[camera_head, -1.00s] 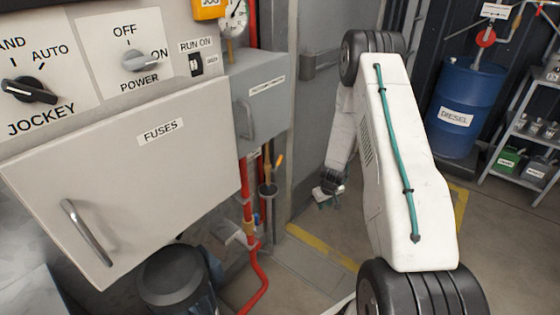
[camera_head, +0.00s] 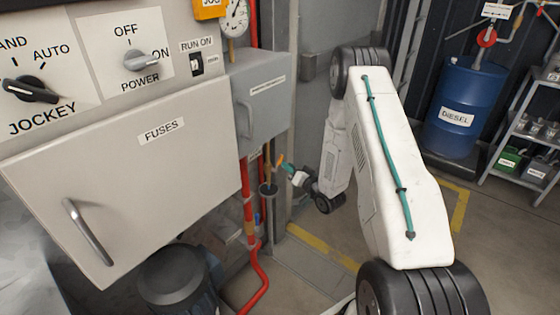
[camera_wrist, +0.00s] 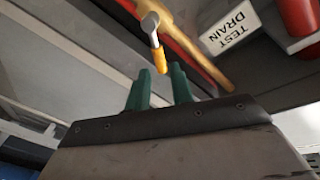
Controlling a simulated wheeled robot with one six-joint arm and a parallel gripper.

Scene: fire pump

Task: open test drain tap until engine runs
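The test drain tap shows in the wrist view as a lever with a yellow-orange handle (camera_wrist: 157,50). Behind it runs a brass-coloured pipe (camera_wrist: 195,50), beside a white TEST DRAIN label (camera_wrist: 230,27). In the head view the orange handle (camera_head: 281,159) sits above a dark cup-like funnel (camera_head: 268,189). My gripper (camera_wrist: 163,85) has two green fingers, apart, with the handle's lower end near and between their tips in the picture. Whether they touch it cannot be told. In the head view my gripper (camera_head: 289,169) is just right of the handle.
The grey cabinet (camera_head: 262,100) and the FUSES door (camera_head: 130,180) stand left of the tap. Red pipes (camera_head: 247,205) run down beside it. A dark motor-like body (camera_head: 178,280) stands below. A blue DIESEL drum (camera_head: 465,95) and a shelf (camera_head: 525,130) are at right. Open floor lies between.

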